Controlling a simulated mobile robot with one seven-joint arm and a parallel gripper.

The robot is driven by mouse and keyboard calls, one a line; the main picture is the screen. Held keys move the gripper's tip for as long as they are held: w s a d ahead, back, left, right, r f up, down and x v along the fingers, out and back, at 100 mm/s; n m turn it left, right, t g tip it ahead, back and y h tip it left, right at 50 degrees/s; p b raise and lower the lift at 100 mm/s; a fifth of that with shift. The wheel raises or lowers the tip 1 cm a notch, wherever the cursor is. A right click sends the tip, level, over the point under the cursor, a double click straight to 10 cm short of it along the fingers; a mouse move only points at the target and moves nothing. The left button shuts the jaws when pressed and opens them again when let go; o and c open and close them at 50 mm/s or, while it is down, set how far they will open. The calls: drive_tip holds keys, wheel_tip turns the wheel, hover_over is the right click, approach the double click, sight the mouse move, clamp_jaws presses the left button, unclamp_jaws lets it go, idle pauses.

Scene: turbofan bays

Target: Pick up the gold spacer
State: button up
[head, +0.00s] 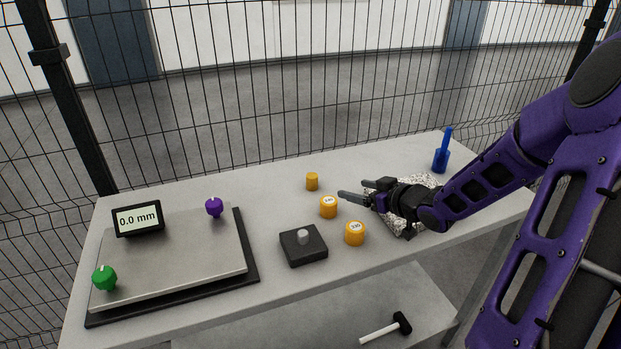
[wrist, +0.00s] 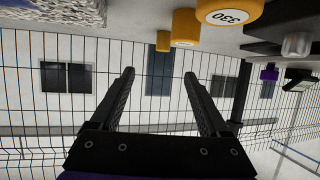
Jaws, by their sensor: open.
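Three gold cylinders stand upright in a slanting row on the bench. The far one (head: 312,182) is smallest and shows no label. The middle one (head: 328,207) has a white label on top, too small to read. The near one (head: 355,233) is labelled 330. In the wrist view the near one (wrist: 228,12), the middle one (wrist: 185,27) and the far one (wrist: 163,41) line the top edge. My gripper (head: 357,191) is open and empty, lying low and pointing left, just right of the middle cylinder. Its fingers (wrist: 160,74) are wide apart with nothing between them.
A black block with a grey knob (head: 303,246) stands left of the near cylinder. Farther left is a grey plate (head: 180,258) with a display reading 0.0 mm, a purple knob and a green knob. A speckled block (head: 408,222) lies under my wrist; a blue tool (head: 442,158) stands behind.

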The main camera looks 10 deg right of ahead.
drive_tip(key=b, duration=0.2)
approach(315, 178)
drive_tip(key=x, duration=0.3)
drive_tip(key=shift+w+f, duration=0.15)
drive_tip(key=shift+f, duration=0.35)
drive_tip(key=shift+r+x, duration=0.15)
drive_tip(key=shift+x, duration=1.25)
drive_tip(key=shift+r+x, duration=0.15)
drive_tip(key=shift+x, duration=1.3)
drive_tip(key=shift+a, duration=0.1)
clamp_jaws()
